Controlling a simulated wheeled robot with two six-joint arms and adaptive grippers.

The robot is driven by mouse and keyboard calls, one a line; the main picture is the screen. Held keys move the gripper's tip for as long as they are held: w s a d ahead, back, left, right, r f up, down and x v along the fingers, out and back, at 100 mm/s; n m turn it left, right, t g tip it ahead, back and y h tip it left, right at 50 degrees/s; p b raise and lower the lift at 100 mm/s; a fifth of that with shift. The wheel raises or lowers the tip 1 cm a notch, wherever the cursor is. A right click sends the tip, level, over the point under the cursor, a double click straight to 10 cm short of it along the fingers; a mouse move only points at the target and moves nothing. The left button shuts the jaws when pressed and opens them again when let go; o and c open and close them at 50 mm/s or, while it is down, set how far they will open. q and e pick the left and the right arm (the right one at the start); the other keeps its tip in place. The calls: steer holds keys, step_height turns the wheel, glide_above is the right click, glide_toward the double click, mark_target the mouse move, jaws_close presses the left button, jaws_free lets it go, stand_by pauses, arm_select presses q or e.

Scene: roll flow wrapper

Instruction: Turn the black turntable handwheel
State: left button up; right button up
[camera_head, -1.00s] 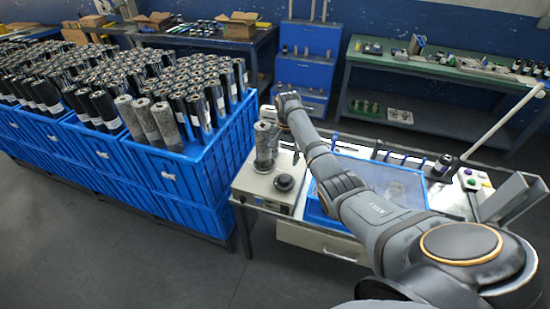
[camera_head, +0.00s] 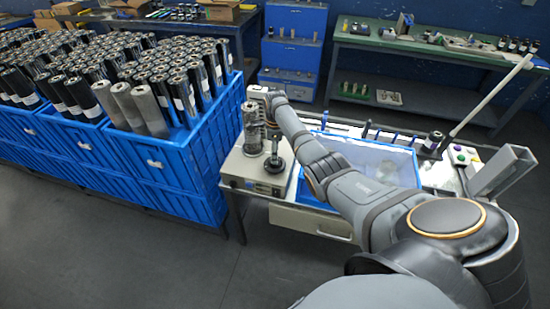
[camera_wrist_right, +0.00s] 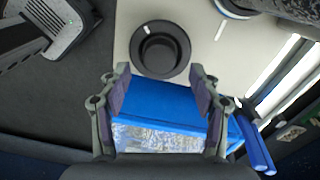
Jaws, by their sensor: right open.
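The black handwheel (camera_head: 275,163) stands on the pale machine box at the front left of the work table. In the right wrist view the handwheel (camera_wrist_right: 160,50) is round, with a wide dark rim and a raised middle. My right gripper (camera_wrist_right: 160,75) is open and empty, its two fingers apart. The handwheel lies just beyond the fingertips, roughly centred between them, and no contact shows. In the head view my right arm reaches across the table, and its fingers are hard to make out. A roll (camera_head: 253,125) stands upright behind the handwheel. My left gripper is not recognisable.
A blue tub (camera_head: 372,160) with clear film inside sits right of the machine; it also shows below the fingers in the wrist view (camera_wrist_right: 165,100). Blue crates (camera_head: 190,165) full of dark rolls stand at left. A white rod (camera_head: 490,100) slants up at right.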

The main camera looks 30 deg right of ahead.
steer(key=shift+f, duration=1.9)
steer(key=shift+c, duration=0.4)
steer(key=c, duration=1.1)
steer(key=shift+o, duration=0.2)
